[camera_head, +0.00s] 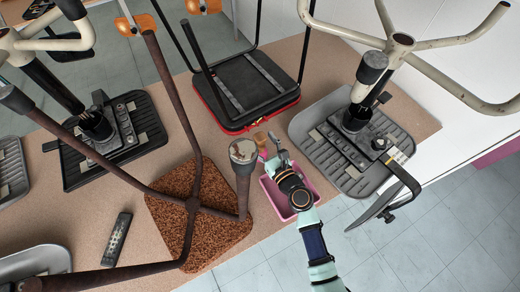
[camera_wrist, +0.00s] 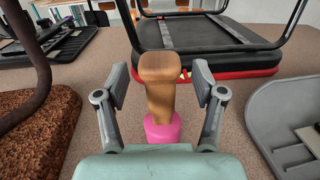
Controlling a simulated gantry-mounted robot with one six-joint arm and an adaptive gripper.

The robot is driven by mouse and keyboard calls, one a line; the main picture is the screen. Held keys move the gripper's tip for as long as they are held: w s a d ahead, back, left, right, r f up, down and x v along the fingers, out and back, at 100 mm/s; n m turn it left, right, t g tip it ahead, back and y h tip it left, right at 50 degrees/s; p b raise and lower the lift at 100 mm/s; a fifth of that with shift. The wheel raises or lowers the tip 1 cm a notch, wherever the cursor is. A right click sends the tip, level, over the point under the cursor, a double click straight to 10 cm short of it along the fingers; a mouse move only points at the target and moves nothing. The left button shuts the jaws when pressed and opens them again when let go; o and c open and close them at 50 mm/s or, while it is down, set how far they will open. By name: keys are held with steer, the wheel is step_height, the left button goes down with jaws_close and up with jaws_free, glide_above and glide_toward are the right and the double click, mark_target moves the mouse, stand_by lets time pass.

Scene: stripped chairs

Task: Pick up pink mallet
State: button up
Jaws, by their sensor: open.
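The pink mallet shows in the wrist view (camera_wrist: 160,92) as a brown wooden piece with a pink part at its lower end. It is lined up between my gripper's fingers (camera_wrist: 160,84), with a gap on both sides. In the head view its wooden part (camera_head: 260,138) shows just beyond my gripper (camera_head: 276,148), on the brown tabletop. My gripper is open and empty. My gripper partly hides the mallet's pink part in the head view.
A pink tray (camera_head: 282,213) lies under my wrist at the table's front edge. A black seat with red edging (camera_head: 240,95) stands behind the mallet. A brown cushioned seat (camera_head: 215,235) is left, a grey seat (camera_head: 310,125) right. Upturned metal legs rise around my arm.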

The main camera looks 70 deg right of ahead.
steer(key=shift+w+d, duration=0.45)
steer(key=shift+w, duration=0.1)
steer(key=shift+c, duration=0.2)
jaws_close()
